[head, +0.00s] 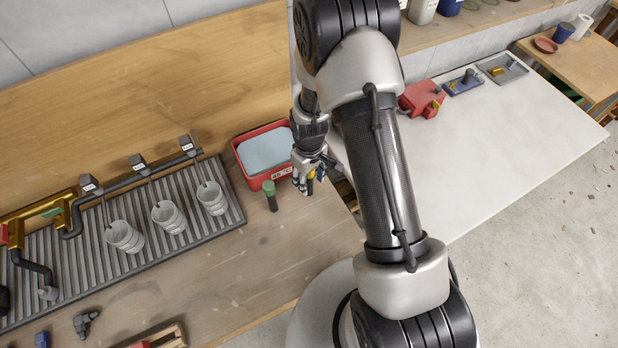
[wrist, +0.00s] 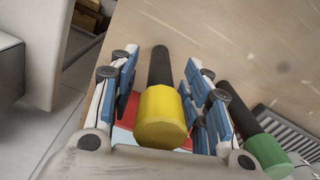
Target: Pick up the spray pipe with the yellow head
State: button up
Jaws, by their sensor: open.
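The spray pipe has a yellow head (wrist: 163,117) and a dark, slim shaft (wrist: 160,66). In the wrist view it lies between the two blue-padded fingers of my gripper (wrist: 159,84), which are open on either side of it. A gap shows between the head and each finger, clearer on the left. In the head view my gripper (head: 308,178) is low beside the red bin, and only a little yellow shows among its fingers.
A similar pipe with a green head (wrist: 266,151) stands close on the right in the wrist view; it also shows in the head view (head: 270,194). A red bin (head: 240,165) with pale blue contents is just behind. A grated tray (head: 85,275) with grey cups lies left. The white table (head: 500,140) is mostly clear.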

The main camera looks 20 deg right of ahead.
jog(key=shift+c, duration=0.4)
grip_shut()
